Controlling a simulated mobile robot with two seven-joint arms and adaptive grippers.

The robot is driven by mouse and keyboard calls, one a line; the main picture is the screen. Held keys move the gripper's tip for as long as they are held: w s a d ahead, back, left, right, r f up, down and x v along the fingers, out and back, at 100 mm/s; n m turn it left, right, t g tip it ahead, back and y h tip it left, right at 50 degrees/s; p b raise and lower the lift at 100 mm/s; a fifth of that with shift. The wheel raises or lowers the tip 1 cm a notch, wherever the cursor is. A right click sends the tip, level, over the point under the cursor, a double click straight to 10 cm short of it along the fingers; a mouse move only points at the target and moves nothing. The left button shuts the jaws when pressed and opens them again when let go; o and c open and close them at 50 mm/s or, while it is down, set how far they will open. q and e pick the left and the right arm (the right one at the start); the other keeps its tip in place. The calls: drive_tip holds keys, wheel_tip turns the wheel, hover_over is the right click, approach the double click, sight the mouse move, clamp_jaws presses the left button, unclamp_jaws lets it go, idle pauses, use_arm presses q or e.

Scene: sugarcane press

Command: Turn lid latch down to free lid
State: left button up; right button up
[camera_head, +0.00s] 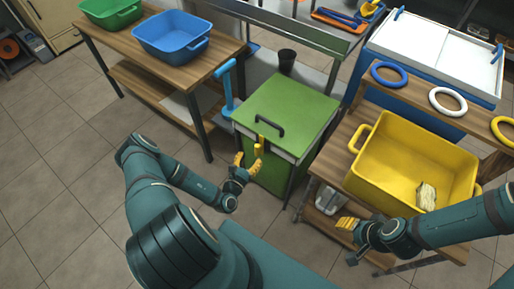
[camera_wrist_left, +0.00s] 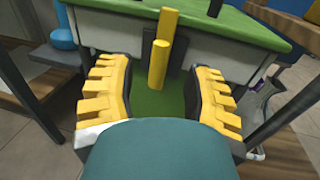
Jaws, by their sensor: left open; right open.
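The green press box (camera_head: 290,105) has a green lid with a dark handle (camera_head: 268,127) on top. The yellow lid latch (camera_head: 259,148) is on its front face, near the lid edge. In the left wrist view the latch (camera_wrist_left: 160,62) stands upright against a dark plate. My left gripper (camera_head: 248,164) is open in front of the box. In the left wrist view its fingers (camera_wrist_left: 160,92) are either side of the latch's lower end, with a wide gap and no visible contact. My right gripper (camera_head: 346,223) is open and empty beside the yellow crate.
The yellow crate (camera_head: 385,184) holding a pale block (camera_head: 427,195) stands on a wooden table at right. Rings, including a blue one (camera_head: 389,74), lie behind it. A blue bin (camera_head: 172,36) is on the left table. Floor is clear at left.

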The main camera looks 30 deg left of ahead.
sight(256, 149)
use_arm(q)
drive_tip(key=w, duration=0.4)
drive_tip(key=w+b, duration=0.1)
drive_tip(key=w, duration=0.1)
drive_tip(key=shift+w+a, duration=0.25)
drive_tip(key=shift+a, duration=0.1)
clamp_jaws()
